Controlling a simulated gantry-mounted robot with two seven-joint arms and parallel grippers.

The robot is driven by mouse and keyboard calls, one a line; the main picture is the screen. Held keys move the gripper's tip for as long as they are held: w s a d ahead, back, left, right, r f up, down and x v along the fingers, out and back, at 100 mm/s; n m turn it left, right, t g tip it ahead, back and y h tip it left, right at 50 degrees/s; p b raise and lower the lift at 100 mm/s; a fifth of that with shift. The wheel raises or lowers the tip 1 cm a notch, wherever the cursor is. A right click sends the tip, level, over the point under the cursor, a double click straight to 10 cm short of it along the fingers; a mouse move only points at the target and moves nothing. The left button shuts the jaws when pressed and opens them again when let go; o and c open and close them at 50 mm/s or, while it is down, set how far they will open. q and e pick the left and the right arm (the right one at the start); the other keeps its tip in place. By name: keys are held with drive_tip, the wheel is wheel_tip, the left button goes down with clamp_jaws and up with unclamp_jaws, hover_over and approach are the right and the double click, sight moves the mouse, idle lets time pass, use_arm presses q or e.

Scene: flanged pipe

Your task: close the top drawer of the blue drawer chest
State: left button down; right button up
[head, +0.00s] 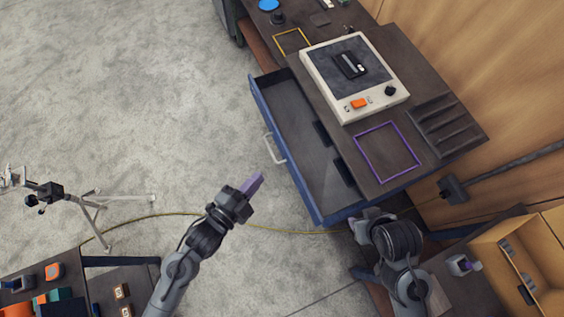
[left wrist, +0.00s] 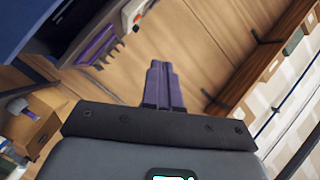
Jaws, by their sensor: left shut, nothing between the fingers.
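The blue drawer chest (head: 397,188) stands right of centre in the head view with its top drawer (head: 300,125) pulled out to the left. The drawer's blue front carries a pale handle (head: 274,148). Two dark items lie inside along its right side. My left gripper (head: 254,184), with purple fingers, is shut and empty, left of the drawer front and below the handle in the picture, apart from both. Its closed fingers also show in the left wrist view (left wrist: 164,84). My right gripper (head: 366,222) is by the chest's lower corner; its fingers are not clear.
On the chest top are a white device (head: 355,78), a purple frame outline (head: 387,152) and a slotted rack (head: 446,124). A tripod stand (head: 90,205) is at left. A table with small items (head: 48,290) is at lower left. Open floor lies left of the drawer.

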use_arm(q)
wheel_tip(320, 180, down, 9)
drive_tip(key=d+m+g+h+b, duration=0.1)
drive_tip(key=d+m+h+b, duration=0.1)
drive_tip(key=m+h+b, duration=0.3)
drive_tip(key=m+g+h+b, duration=0.2)
drive_tip(key=m+g+b, duration=0.45)
drive_tip(key=b, duration=1.25)
approach(291, 170)
drive_tip(key=shift+m+t, duration=0.65)
drive_tip(key=shift+t, duration=0.1)
drive_tip(key=x, duration=0.4)
drive_tip(key=f+x, duration=0.1)
drive_tip(key=x, duration=0.1)
drive_tip(key=shift+s+d+p, duration=0.15)
drive_tip(key=shift+d+p, duration=0.2)
drive_tip(key=shift+d, duration=0.15)
use_arm(e)
wheel_tip(291, 170, down, 26)
drive_tip(key=shift+f, duration=0.15)
